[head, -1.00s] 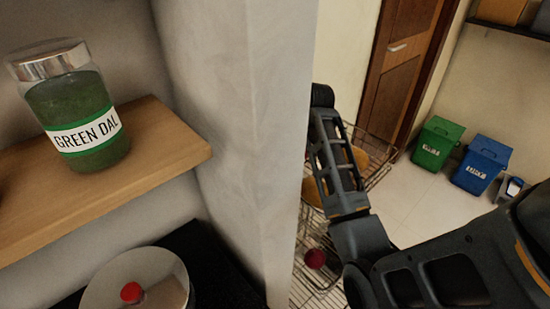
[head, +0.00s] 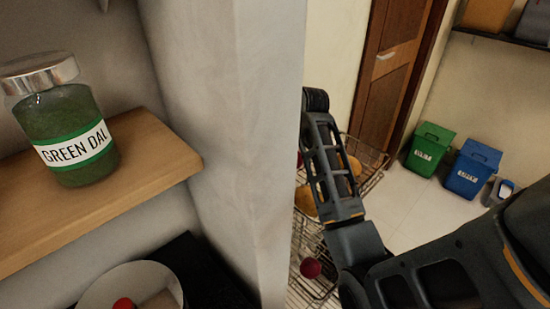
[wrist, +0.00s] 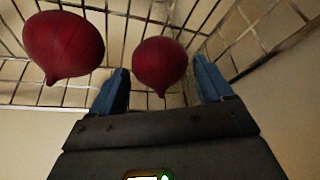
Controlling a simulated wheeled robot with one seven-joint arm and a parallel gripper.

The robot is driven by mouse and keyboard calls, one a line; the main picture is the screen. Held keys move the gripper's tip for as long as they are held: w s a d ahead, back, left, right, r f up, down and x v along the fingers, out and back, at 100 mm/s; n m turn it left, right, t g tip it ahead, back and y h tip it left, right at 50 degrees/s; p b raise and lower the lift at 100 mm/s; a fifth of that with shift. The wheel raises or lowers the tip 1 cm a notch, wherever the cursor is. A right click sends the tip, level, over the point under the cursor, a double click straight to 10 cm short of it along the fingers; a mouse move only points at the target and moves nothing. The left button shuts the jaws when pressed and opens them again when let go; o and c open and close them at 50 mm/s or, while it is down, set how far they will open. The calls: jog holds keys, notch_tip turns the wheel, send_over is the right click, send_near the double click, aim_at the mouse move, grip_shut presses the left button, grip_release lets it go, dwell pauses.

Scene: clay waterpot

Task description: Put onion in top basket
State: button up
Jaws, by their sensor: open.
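Two dark red onions show in the wrist view against wire mesh. One onion (wrist: 159,65) appears between the blue fingers of my open gripper (wrist: 161,68); I cannot tell how far in front of them it is. The other onion (wrist: 63,46) is to the left, outside the fingers. In the head view, an upper wire basket (head: 372,160) holds yellow-brown items, partly behind my arm. A red onion (head: 311,267) lies in the lower wire basket (head: 304,240). A sliver of red shows beside the pillar at upper-basket height. My fingers are not visible in the head view.
A pale pillar (head: 225,130) stands just left of my arm and hides part of the baskets. A shelf (head: 150,165) carries a green dal jar (head: 65,130). Green (head: 429,150) and blue (head: 472,168) bins stand at the right, with clear floor before them.

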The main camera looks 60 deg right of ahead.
jog(key=v, duration=0.5)
jog(key=shift+w+d, duration=0.1)
jog(key=shift+s+r, duration=0.25)
jog(key=shift+r, duration=0.15)
jog(key=shift+r, duration=0.1)
dwell(0.5)
